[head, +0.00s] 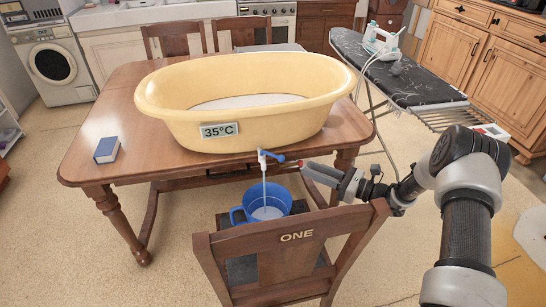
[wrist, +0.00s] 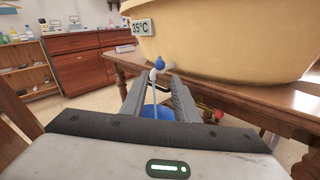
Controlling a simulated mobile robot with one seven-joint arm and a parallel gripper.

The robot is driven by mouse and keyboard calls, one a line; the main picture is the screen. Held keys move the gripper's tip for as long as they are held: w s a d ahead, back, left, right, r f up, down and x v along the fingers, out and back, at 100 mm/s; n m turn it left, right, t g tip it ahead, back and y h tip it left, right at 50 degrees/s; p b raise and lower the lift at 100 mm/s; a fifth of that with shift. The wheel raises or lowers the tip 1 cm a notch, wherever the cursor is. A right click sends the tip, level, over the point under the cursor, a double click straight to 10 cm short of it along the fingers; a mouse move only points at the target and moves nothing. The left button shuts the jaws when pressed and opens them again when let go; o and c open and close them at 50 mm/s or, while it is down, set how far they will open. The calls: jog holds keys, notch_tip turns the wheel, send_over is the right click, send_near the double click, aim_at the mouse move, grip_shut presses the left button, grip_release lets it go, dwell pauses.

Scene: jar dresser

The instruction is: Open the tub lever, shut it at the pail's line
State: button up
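A yellow tub (head: 245,85) with a 35°C label stands on the wooden table. Its white tap (head: 262,163) has a blue lever (head: 273,156), which points right in the head view; it also shows in the wrist view (wrist: 159,62). A thin pale stream runs from the tap into the blue pail (head: 240,213) below. My gripper (head: 304,165) is just right of the tap. In the wrist view my gripper (wrist: 160,85) has its fingers apart, with the lever beyond the tips.
A blue book (head: 106,150) lies on the table (head: 90,172) at left. An ironing board (head: 400,80) stands behind at right. Open floor lies left of the table.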

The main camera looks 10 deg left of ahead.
aim_at(278, 157)
jog(key=b+x, duration=0.1)
jog(key=x, duration=1.4)
jog(key=shift+d, duration=0.1)
grip_shut()
